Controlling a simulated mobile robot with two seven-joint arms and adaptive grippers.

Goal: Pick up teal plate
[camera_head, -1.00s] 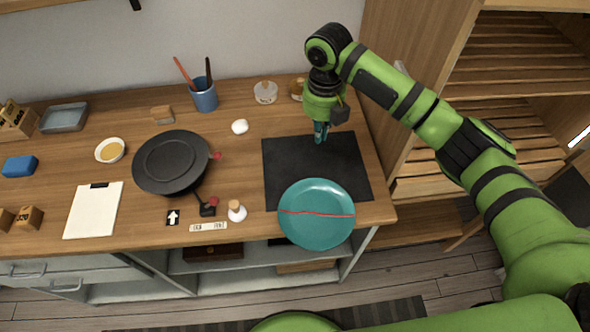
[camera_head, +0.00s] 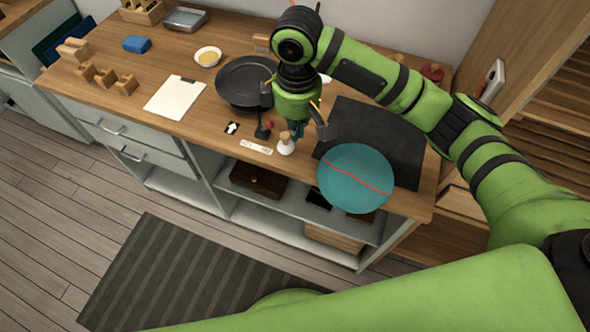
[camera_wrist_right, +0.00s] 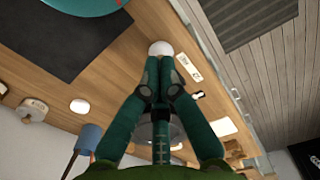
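The teal plate (camera_head: 350,187) is round with a red line across it. In the head view it lies at the front right of the worktop, over the front edge and the near part of a black mat (camera_head: 385,135). It also shows partly at the top left of the wrist view (camera_wrist_right: 82,6). My right gripper (camera_head: 298,131) is left of the plate and apart from it, close to a small white bottle. In the wrist view its fingers (camera_wrist_right: 160,62) come together with nothing seen held between them. My left gripper is out of view.
The white bottle with a cork (camera_head: 286,146) stands at the front edge by my right fingertips. A black pan (camera_head: 240,82), a white clipboard (camera_head: 174,98) and a small bowl (camera_head: 208,57) lie to the left. Open shelves are below the worktop.

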